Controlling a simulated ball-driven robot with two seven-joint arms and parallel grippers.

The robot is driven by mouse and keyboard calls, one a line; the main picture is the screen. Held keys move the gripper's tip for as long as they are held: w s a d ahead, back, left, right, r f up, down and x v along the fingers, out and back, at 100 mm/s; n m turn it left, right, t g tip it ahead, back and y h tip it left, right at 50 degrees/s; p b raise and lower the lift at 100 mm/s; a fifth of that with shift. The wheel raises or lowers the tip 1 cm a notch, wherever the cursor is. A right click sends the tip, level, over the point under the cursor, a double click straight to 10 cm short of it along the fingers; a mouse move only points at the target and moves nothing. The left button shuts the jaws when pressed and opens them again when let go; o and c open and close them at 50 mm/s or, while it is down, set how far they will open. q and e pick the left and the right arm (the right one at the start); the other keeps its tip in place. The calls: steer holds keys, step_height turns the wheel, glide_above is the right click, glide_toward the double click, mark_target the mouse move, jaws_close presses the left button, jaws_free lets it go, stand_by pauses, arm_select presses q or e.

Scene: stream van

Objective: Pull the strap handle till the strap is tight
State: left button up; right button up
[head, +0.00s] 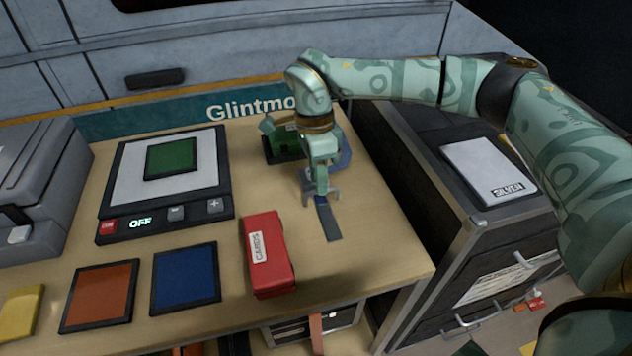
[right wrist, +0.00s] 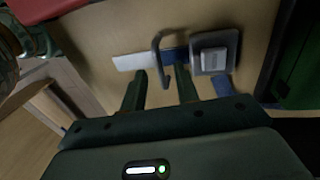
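The strap (head: 328,222) lies flat on the tabletop, its grey-blue end towards me. In the right wrist view it shows a white stretch (right wrist: 133,61) and a blue stretch (right wrist: 176,55). The dark grey loop handle (right wrist: 157,42) stands across the strap, just beyond my fingertips. A grey buckle (right wrist: 213,58) sits at the blue end. My right gripper (head: 320,187) points down at the handle. In the right wrist view its fingers (right wrist: 157,80) are apart, with the handle's lower end between or just past them; contact is unclear. My left gripper is not in view.
A red cards box (head: 268,255) stands left of the strap. A green block (head: 283,145) sits behind the gripper. A scale (head: 118,190) with a green tile, orange (head: 100,296) and blue (head: 186,277) tiles are further left. The table's right edge is close.

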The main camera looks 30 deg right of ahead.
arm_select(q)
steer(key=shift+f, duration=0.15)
arm_select(e)
steer(key=shift+s+f, duration=0.15)
steer(key=shift+f, duration=0.4)
jaws_close()
steer(key=shift+s+a+r, duration=0.1)
steer(key=shift+s+r, duration=0.05)
steer(key=s+p, duration=0.2)
steer(key=s+a+p, duration=0.1)
steer(key=s+p, duration=0.3)
steer(key=p, duration=0.1)
steer(key=shift+s+a+r, duration=0.1)
steer(key=shift+a+r, duration=0.1)
steer(key=shift+a, duration=0.1)
steer(key=shift+s+a+f, duration=0.1)
steer(key=shift+s+f, duration=0.1)
steer(key=shift+f, duration=0.05)
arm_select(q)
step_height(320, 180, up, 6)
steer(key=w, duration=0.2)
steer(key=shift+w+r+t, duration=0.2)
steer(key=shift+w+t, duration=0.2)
arm_select(e)
jaws_free()
